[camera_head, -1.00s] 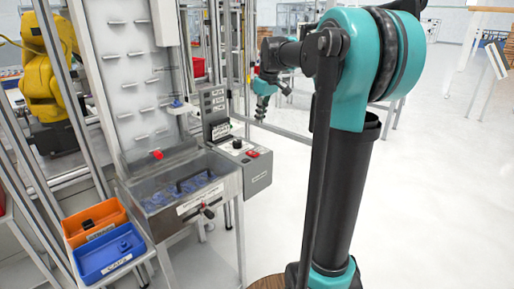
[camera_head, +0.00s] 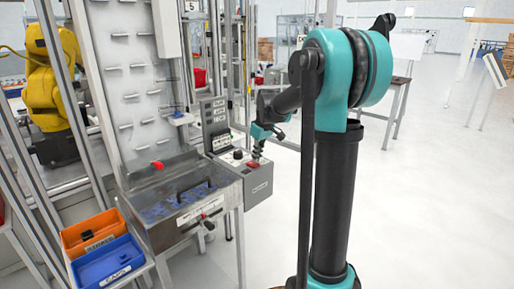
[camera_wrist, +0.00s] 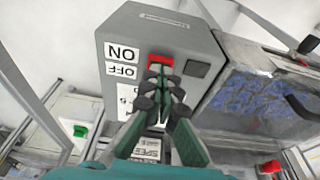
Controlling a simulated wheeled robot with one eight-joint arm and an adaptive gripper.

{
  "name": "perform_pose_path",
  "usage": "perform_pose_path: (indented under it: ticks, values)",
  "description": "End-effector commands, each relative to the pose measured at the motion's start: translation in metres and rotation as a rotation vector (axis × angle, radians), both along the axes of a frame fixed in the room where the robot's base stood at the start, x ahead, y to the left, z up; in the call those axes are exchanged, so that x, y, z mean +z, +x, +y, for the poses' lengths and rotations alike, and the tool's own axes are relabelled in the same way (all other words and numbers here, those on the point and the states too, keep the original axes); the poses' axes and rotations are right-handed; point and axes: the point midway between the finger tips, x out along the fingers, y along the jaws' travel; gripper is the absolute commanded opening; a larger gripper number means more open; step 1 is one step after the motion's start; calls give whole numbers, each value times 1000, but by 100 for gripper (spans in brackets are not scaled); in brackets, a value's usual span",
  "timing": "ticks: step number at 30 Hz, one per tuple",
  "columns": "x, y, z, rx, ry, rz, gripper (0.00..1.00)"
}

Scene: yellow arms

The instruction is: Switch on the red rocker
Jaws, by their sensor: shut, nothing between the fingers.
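The red rocker (camera_wrist: 160,59) is set in the face of a grey control box (camera_wrist: 170,38), beside ON and OFF labels (camera_wrist: 122,60). My gripper (camera_wrist: 162,72) is shut and empty, with its fingertips right at the rocker and covering part of it. I cannot tell whether they touch it or which way the rocker is tipped. In the head view, my gripper (camera_head: 257,154) points down at the rocker (camera_head: 253,165) on the control box (camera_head: 258,184).
A dark square (camera_wrist: 197,69) sits beside the rocker. A clear-lidded bin with a black handle (camera_head: 195,190) stands left of the control box. Orange (camera_head: 90,230) and blue (camera_head: 107,262) trays are at lower left. The floor to the right is open.

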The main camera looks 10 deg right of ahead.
Motion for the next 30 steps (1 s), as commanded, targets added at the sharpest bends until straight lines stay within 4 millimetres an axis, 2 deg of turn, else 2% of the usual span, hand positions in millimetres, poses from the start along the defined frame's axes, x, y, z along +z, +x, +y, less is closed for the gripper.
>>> perform_pose_path:
  ticks: [6,16,22,30]
  values:
    - [-10,-1,-1,0,0,0,0]
    - [-11,-1,-1,-1,3,-3,0]
    - [-20,-5,-4,-1,46,-63,0]
    - [-18,-4,-3,0,44,-59,0]
